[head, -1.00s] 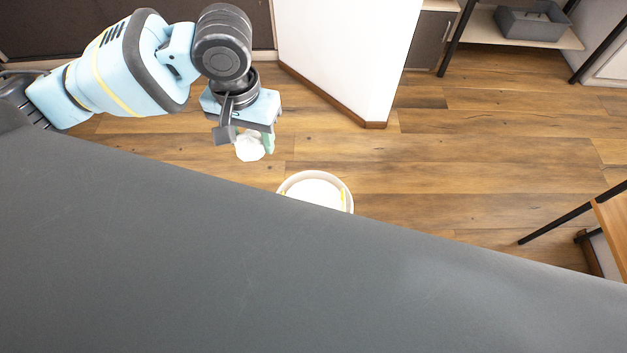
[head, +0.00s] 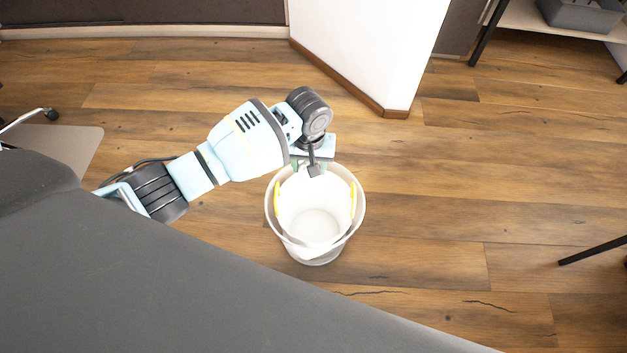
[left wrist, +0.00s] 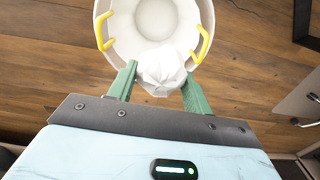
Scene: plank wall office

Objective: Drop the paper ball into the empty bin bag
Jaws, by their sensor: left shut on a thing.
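The white crumpled paper ball (left wrist: 161,70) is held between the green fingertips of my left gripper (left wrist: 158,84) in the left wrist view. In the head view my left gripper (head: 314,168) is over the far rim of the round white bin (head: 361,212), and the ball is mostly hidden there. The bin stands upright on the floor with a white bag (head: 313,222) lining it. The bag looks open and empty, with yellow strips on two opposite sides. In the left wrist view the bin (left wrist: 122,42) lies beyond the ball. My right gripper is not in view.
The wooden floor around the bin is clear. A white partition (head: 355,50) stands behind it. A shelf with a grey crate (head: 583,14) is at the top right, and a dark table leg (head: 595,250) at the right. A chair foot (head: 30,118) shows at the left.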

